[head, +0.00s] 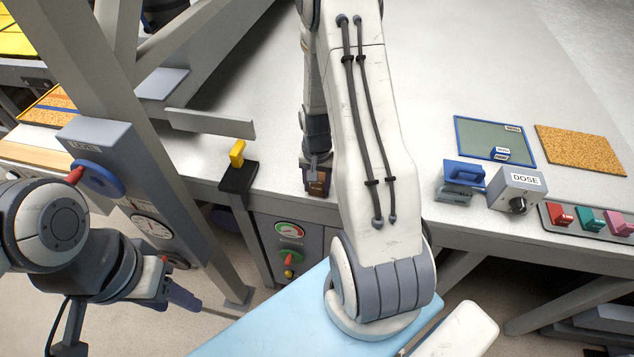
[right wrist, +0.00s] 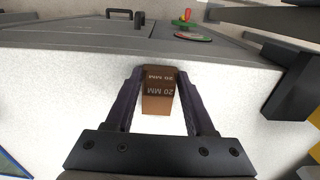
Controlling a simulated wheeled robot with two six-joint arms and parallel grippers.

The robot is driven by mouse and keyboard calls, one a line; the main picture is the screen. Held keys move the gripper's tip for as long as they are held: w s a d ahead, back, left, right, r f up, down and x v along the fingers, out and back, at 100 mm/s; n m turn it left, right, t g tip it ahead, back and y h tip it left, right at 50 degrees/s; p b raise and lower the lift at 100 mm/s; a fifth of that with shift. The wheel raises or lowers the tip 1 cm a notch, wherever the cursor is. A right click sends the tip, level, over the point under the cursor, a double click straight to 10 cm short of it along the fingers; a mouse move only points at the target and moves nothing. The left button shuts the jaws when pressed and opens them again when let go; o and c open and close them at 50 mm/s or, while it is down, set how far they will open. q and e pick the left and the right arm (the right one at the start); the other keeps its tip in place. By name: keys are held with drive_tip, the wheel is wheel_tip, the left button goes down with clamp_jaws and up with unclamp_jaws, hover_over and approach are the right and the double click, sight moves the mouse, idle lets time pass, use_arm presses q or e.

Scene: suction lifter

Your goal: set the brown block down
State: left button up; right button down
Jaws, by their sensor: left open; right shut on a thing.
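The brown block (head: 319,184) is close to the front edge of the grey worktop (head: 255,155), below my right wrist in the head view. My right gripper (head: 318,164) is shut on it. In the right wrist view, the block (right wrist: 159,88), marked "20 MM", sits between the two dark fingers of my right gripper (right wrist: 160,78), with worktop on both sides. I cannot tell whether its underside touches the top. My left gripper (head: 178,286) is open and empty at the lower left, in front of the bench and away from the block.
A grey lever panel (head: 105,165) is further left.

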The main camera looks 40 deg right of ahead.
drive_tip(key=shift+f, duration=0.1)
drive_tip(key=shift+c, duration=1.3)
unclamp_jaws()
drive_tip(key=shift+w+r, duration=0.1)
drive_tip(key=shift+r, duration=0.2)
wheel_tip(320, 180, up, 12)
drive_tip(key=b, duration=0.2)
drive_tip(key=shift+b, duration=0.35)
